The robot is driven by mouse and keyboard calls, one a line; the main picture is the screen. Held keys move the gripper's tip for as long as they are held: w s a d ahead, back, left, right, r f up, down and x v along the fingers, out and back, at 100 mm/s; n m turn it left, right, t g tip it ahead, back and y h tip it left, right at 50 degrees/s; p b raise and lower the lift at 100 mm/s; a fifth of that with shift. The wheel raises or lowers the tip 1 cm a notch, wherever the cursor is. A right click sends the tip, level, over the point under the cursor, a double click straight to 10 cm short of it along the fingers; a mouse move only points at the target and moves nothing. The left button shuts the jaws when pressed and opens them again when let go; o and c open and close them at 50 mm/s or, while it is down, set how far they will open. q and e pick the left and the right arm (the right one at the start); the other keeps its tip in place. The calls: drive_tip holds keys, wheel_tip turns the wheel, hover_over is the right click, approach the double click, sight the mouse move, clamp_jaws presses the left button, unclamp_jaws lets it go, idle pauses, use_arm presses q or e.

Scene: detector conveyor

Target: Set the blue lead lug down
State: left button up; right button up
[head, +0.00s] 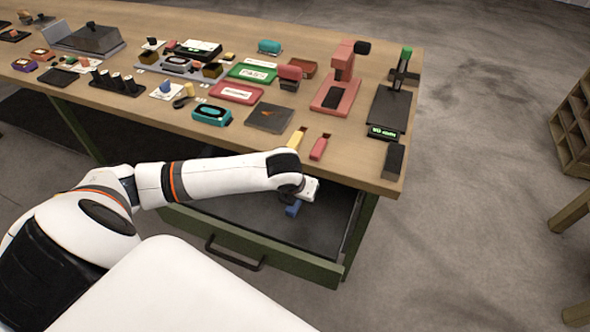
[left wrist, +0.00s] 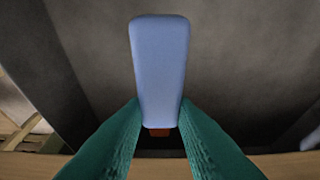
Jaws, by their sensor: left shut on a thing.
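The blue lead lug (head: 293,209) shows below my left gripper (head: 301,199) in the head view, over the dark inside of the open drawer (head: 330,222). In the left wrist view the lug (left wrist: 160,65) is a pale blue rounded block between the two green fingers of my left gripper (left wrist: 160,118). The fingers are shut on its lower end, where a small orange-brown part (left wrist: 159,132) shows. I cannot tell whether the lug touches the drawer floor. My right gripper is in neither view.
The drawer's green front with a dark handle (head: 235,254) stands out below the wooden table (head: 360,170). The table holds a yellow block (head: 297,138), a red block (head: 319,147), a black scale-like device (head: 390,112) and trays. The drawer floor around the lug looks clear.

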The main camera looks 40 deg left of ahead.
sight(290, 210)
use_arm(q)
wheel_tip(290, 210, down, 9)
idle(0.4)
drive_tip(key=o, duration=1)
drive_tip(key=v, duration=1.2)
drive_tip(key=shift+s+p, duration=0.1)
drive_tip(key=shift+p, duration=0.2)
